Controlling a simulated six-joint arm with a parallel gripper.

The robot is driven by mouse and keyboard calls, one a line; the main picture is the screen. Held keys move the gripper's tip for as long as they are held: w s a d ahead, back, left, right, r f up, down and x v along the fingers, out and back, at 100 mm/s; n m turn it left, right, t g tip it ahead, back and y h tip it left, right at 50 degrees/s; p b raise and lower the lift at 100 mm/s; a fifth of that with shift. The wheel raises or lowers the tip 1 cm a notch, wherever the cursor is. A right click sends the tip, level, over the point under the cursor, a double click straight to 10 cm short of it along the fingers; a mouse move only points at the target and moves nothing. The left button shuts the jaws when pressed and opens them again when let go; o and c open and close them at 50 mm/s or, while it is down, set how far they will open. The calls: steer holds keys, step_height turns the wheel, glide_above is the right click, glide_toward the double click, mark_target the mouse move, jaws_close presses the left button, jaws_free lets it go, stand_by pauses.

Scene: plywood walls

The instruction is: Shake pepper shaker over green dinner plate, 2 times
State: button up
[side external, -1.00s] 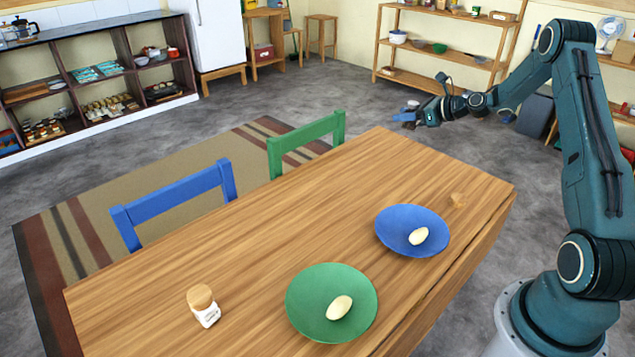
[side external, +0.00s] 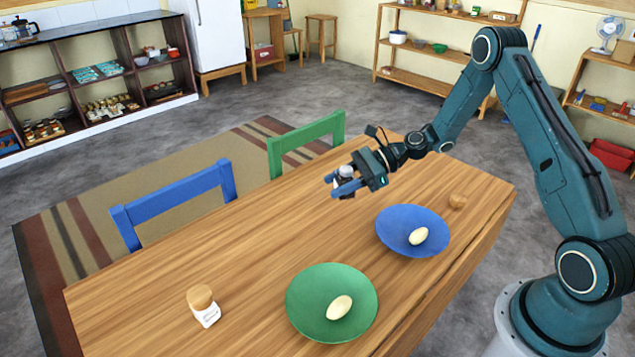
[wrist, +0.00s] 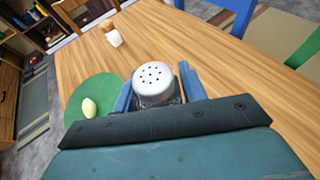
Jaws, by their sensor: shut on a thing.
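My gripper (side external: 346,187) is shut on a shaker (side external: 346,172) with a grey metal cap, held above the table behind the blue plate. In the wrist view the shaker's cap (wrist: 154,80) shows several dark holes and sits between the blue fingers; its lower body is mostly hidden. The green dinner plate (side external: 305,316) lies at the table's front with a pale egg-shaped item (side external: 339,307) on it. The plate also shows in the wrist view (wrist: 103,92). My gripper is apart from it, behind and to the right in the side view.
A blue plate (side external: 390,232) with another pale item (side external: 418,236) lies right of the green one. A white, wooden-topped shaker (side external: 207,316) stands at the left on the table (side external: 240,260). Green (side external: 300,138) and blue (side external: 175,196) chairs line the far edge.

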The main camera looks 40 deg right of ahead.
steer(key=s+a+n+g+y, duration=0.1)
steer(key=s+a+n+g, duration=0.7)
steer(key=s+a, duration=0.6)
steer(key=a+g, duration=0.1)
steer(key=a, duration=0.3)
steer(key=shift+s+a+y, duration=0.15)
steer(key=shift+s+y, duration=0.15)
steer(key=shift+f, duration=0.15)
steer(key=d+f+m+h, duration=0.1)
steer(key=d+f+h, duration=0.1)
steer(key=h, duration=1)
steer(key=d+f+m+h, duration=0.1)
steer(key=d+h, duration=0.3)
steer(key=h, duration=0.8)
steer(key=shift+f, duration=0.45)
steer(key=shift+r+h, duration=0.1)
steer(key=shift+h, duration=0.3)
stand_by(0.5)
